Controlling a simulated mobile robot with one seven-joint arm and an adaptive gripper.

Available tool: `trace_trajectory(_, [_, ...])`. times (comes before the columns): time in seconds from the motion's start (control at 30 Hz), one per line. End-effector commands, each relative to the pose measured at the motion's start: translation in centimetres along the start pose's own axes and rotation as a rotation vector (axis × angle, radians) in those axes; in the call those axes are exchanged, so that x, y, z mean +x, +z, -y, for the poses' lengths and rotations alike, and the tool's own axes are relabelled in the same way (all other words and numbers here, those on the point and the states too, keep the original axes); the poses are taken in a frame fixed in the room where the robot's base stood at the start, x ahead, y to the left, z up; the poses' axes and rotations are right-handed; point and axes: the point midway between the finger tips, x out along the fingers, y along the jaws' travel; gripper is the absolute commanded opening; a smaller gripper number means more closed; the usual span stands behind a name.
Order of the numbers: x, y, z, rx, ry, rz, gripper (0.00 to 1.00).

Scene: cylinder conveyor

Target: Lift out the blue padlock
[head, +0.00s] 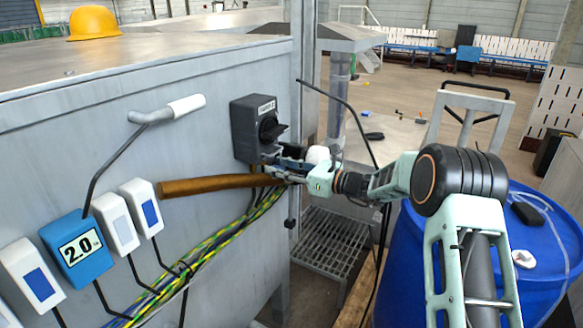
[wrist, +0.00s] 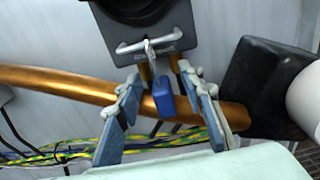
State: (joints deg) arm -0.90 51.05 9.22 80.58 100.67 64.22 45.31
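My gripper (wrist: 160,118) is open, with one blue-padded finger on each side of the padlock and a visible gap on both sides. In the head view, the grey switch box (head: 245,128) is on the cabinet wall, and my gripper (head: 272,165) is just below it. I cannot make out the padlock clearly there.
A copper pipe (head: 215,185) runs behind the gripper, with yellow-green cables (head: 215,243) below. A bent lever with a white grip (head: 180,109) juts from the cabinet (head: 200,75) at left. A blue drum (head: 405,270) stands beneath my arm.

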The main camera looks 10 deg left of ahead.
Motion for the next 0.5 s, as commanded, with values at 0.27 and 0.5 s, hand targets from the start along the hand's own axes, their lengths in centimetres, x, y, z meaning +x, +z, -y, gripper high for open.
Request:
trace_trajectory(0.27, [0.7,0.0,0.02,0.0,0.0,0.0,0.35])
trace_trajectory(0.5, [0.68,-0.01,0.0,0.0,0.0,0.0,0.22])
